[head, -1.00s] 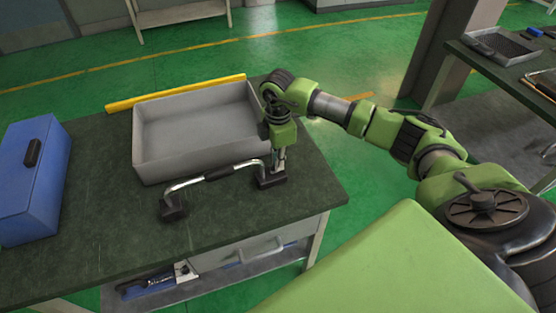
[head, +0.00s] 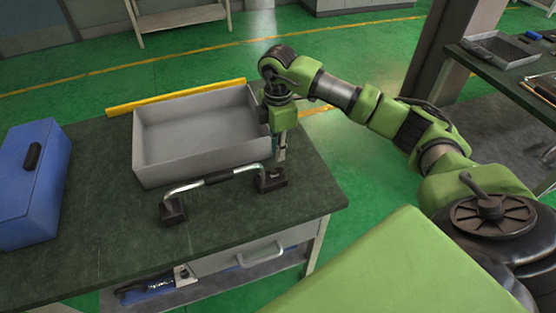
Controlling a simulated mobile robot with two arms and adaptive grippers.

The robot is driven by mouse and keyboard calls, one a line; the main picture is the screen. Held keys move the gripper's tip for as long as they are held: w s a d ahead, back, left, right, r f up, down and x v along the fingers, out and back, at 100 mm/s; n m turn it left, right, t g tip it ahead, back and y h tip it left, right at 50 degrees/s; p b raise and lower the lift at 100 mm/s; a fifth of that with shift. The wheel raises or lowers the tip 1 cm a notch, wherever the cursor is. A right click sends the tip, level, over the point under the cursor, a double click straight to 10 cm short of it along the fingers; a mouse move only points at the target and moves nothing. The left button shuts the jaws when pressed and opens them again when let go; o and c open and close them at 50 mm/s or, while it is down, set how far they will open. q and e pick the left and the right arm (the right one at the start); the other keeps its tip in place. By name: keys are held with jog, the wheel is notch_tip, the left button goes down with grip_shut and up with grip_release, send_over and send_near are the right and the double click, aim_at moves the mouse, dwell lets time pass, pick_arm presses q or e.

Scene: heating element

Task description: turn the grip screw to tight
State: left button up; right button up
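A bracket-shaped silver handle (head: 215,178) with a black middle sleeve stands on the dark green table, on two black feet. A grip screw cannot be told apart at this size; the right foot (head: 271,180) has a small raised part on top. My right gripper (head: 280,160) points down just above and behind that right foot. It looks slightly apart from the foot, but I cannot be sure. Its fingers are small and seen edge-on, so their opening is unclear. My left gripper is out of view.
A grey open tray (head: 150,172) lies behind the handle, close to my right gripper. A yellow bar (head: 175,97) lies along the table's far edge. A blue box (head: 28,195) stands at the left. The table's front left is bare.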

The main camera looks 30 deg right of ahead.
notch_tip(320, 180, up, 5)
jog(key=shift+r, duration=0.2)
dwell(0.5)
